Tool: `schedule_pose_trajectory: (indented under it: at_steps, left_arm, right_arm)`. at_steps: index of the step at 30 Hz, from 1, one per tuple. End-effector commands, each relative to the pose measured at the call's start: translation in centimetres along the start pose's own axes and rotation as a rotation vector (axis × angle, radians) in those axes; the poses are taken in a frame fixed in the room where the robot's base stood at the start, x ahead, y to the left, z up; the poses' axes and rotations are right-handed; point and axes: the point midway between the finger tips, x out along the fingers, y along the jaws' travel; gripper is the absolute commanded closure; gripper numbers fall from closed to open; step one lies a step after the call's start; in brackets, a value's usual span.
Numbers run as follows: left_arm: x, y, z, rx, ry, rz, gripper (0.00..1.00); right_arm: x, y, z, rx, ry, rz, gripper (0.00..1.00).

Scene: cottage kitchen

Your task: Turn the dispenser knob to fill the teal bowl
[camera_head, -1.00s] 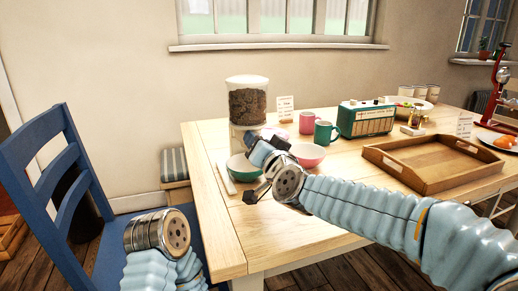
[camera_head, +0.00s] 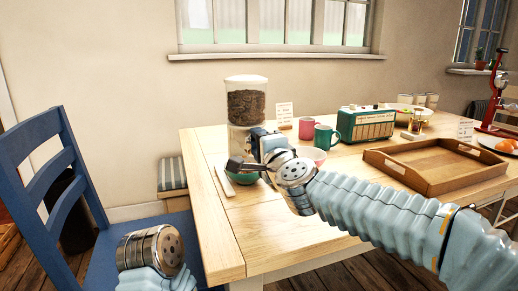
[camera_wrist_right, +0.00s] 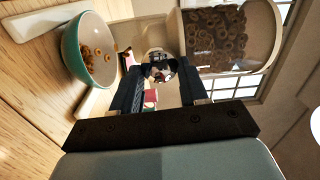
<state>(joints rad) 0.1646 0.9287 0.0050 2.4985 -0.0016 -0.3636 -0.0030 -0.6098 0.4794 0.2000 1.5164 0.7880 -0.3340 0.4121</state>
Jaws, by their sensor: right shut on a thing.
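The dispenser (camera_head: 246,104) stands at the table's far left, its clear hopper holding brown ring cereal; the hopper also shows in the right wrist view (camera_wrist_right: 228,35). My right gripper (camera_head: 238,164) is at the dispenser's front, above the teal bowl (camera_head: 241,178). In the right wrist view, the fingers (camera_wrist_right: 160,82) are shut on the dispenser knob (camera_wrist_right: 158,68), which sits between them. The teal bowl (camera_wrist_right: 70,55) there holds a few cereal rings. My gripper hides the knob in the head view. My left wrist shows at the lower left, but its gripper is out of view.
A teal mug (camera_head: 326,136), a pink mug (camera_head: 307,128) and a green radio (camera_head: 366,122) stand behind. A wooden tray (camera_head: 440,181) lies right. A blue chair (camera_head: 60,190) stands left. The front left tabletop is clear.

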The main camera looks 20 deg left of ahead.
Motion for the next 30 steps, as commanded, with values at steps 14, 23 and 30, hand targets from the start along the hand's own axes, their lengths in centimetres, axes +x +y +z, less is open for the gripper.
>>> schedule_pose_trajectory:
  at_steps: [14,23,30]
  left_arm:
    - [1.7,-1.2,-0.3,-0.008,0.009,-0.008,0.57]
    - [2.5,-1.6,-0.3,-0.009,0.009,-0.009,0.57]
    - [2.8,-1.6,-0.3,-0.009,0.008,-0.008,0.57]
  right_arm:
    - [0.0,0.6,0.0,0.446,0.002,0.002,0.87]
    - [0.0,0.6,0.0,0.665,0.002,0.002,0.87]
    - [0.1,0.6,0.1,0.765,0.003,0.003,0.87]
